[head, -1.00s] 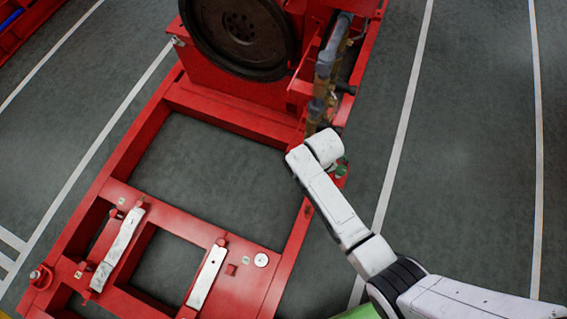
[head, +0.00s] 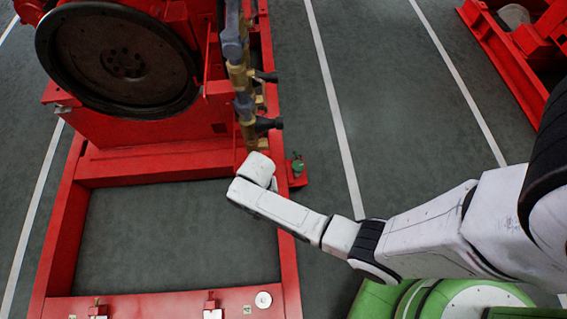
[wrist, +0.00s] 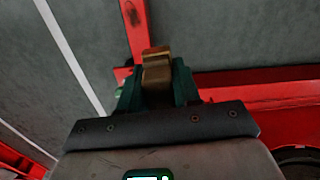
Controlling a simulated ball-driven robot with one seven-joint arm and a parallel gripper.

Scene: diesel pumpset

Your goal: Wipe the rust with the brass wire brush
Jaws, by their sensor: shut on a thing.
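My gripper (wrist: 157,82) shows in the wrist view with its two dark green fingers shut on a brown, brass-coloured block, which I take to be the brass wire brush (wrist: 156,62). Its bristles cannot be made out. In the head view my white wrist hides the fingers and the brush, above the right rail of the red pumpset frame (head: 288,262). A dark patch (wrist: 131,13), possibly rust, shows on a red rail beyond the brush in the wrist view. The brush looks apart from this patch; I cannot tell whether it touches anything.
A large dark flywheel (head: 118,62) and brass-and-grey piping (head: 241,80) stand just beyond my wrist. A green fitting (head: 297,166) sits on a red bracket close to its right. Another red frame (head: 515,50) is at upper right. The grey floor between is clear.

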